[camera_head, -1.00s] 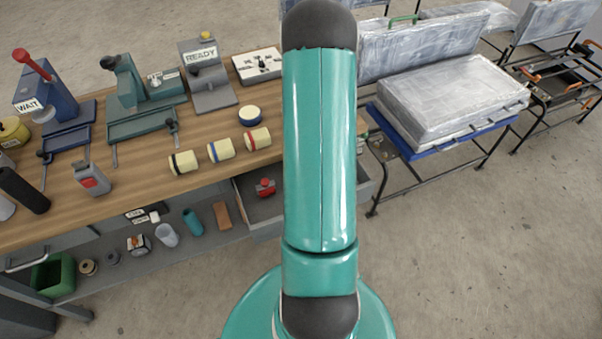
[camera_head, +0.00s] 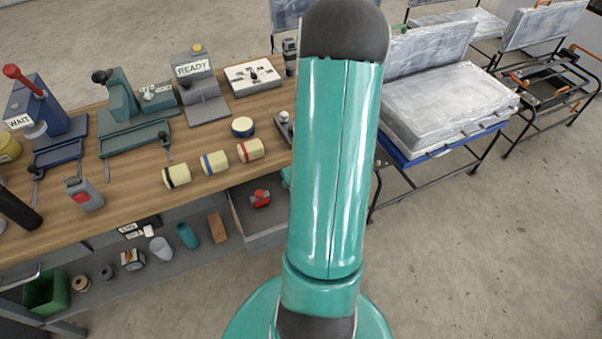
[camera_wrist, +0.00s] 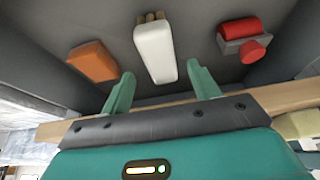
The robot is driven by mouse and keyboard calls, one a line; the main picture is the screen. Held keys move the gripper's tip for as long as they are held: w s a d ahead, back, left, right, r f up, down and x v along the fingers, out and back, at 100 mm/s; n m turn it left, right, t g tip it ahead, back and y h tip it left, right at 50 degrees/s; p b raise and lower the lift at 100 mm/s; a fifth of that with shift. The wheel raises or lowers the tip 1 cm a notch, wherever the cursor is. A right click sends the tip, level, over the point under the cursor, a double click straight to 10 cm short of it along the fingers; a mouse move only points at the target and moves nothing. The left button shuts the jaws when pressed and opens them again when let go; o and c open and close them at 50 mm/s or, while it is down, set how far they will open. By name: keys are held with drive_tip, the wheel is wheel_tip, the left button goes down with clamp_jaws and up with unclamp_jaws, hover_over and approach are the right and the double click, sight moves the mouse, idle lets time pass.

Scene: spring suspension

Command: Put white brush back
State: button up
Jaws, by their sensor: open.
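The white brush (camera_wrist: 155,52), with short tan bristles at its far end, lies on a grey surface in the wrist view. My gripper (camera_wrist: 160,70) is open, its two green fingers on either side of the brush's near end. There seems to be a gap between each finger and the brush, and I cannot tell how far above it they are. In the head view I cannot make out the brush, and my arm hides part of the bench there.
An orange block (camera_wrist: 92,62) and a red and grey part (camera_wrist: 241,36) flank the brush. The open drawer (camera_head: 268,236) juts from the wooden bench (camera_head: 110,200), with a red item (camera_head: 261,198) inside.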

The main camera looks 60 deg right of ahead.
drive_tip(key=v, duration=0.6)
drive_tip(key=shift+r, duration=0.2)
idle(0.4)
drive_tip(key=shift+a+r, duration=0.1)
drive_tip(key=shift+a, duration=0.05)
drive_tip(key=w+a+r+n+g+h, duration=0.1)
drive_tip(key=w+a+r+n+h, duration=0.15)
drive_tip(key=a+r, duration=0.55)
drive_tip(key=w+a+r+n+h, duration=0.1)
drive_tip(key=w+a+r, duration=0.2)
drive_tip(key=a+r, duration=0.5)
drive_tip(key=s+a+r+n+t+y, duration=0.1)
drive_tip(key=s+a+r+y, duration=0.1)
drive_tip(key=a+r, duration=0.4)
drive_tip(key=s+a+r+n+t+y, duration=0.1)
drive_tip(key=s+a+r+y, duration=0.1)
drive_tip(key=a+r, duration=0.4)
drive_tip(key=a+y, duration=0.1)
drive_tip(key=a, duration=0.4)
drive_tip(key=shift+s+a+n+t+y, duration=0.2)
drive_tip(key=shift+n+t+y, duration=0.1)
drive_tip(key=shift+n+y, duration=0.05)
